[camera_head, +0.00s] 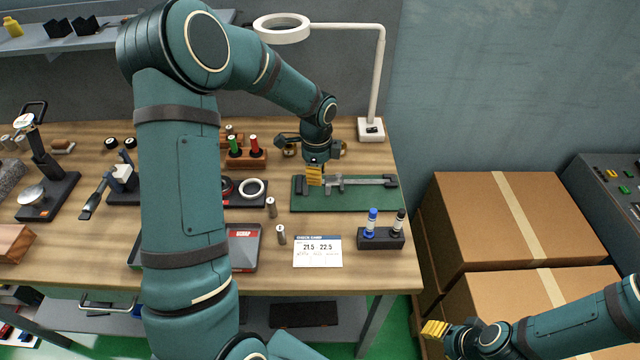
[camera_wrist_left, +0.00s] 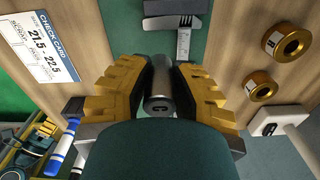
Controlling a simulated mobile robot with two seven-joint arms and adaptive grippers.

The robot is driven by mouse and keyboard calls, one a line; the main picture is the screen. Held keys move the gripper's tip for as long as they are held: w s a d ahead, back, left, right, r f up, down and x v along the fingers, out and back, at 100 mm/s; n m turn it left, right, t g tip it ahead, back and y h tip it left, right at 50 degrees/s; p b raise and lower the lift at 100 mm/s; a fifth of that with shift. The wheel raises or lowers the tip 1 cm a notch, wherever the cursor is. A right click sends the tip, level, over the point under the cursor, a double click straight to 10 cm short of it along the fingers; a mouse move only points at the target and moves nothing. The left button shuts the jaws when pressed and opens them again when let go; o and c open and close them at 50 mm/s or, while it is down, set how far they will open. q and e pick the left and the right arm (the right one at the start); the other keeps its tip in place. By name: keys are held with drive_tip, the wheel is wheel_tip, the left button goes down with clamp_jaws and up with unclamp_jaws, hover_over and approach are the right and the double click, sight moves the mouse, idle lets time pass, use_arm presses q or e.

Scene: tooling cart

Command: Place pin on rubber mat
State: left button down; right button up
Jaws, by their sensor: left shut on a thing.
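A grey metal pin (camera_wrist_left: 158,92) shows in the left wrist view between the yellow fingers of my left gripper (camera_wrist_left: 160,75), which is shut on it. In the head view my left gripper (camera_head: 314,176) is over the left part of the green rubber mat (camera_head: 345,203), by the caliper's jaw end. The pin is hidden there by the fingers, and I cannot tell if it touches the mat. The caliper (camera_head: 360,182) lies across the mat. My right gripper (camera_head: 435,329) is at the lower right, away from the table; its finger gap is unclear.
Two other metal pins (camera_head: 271,207) (camera_head: 281,235) stand left of the mat. A check card (camera_head: 318,252) and a marker holder (camera_head: 381,239) are in front of it. A lamp base (camera_head: 371,130) stands behind. Cardboard boxes (camera_head: 510,220) stand right of the table.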

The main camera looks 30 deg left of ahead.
sight(317, 191)
use_arm(q)
drive_tip(key=shift+f, duration=2)
drive_tip(key=shift+r, duration=0.1)
drive_tip(key=shift+b, duration=0.3)
drive_tip(key=c, duration=1.3)
unclamp_jaws()
drive_tip(key=shift+f, duration=0.2)
drive_tip(key=o, duration=0.4)
drive_tip(key=shift+r, duration=0.15)
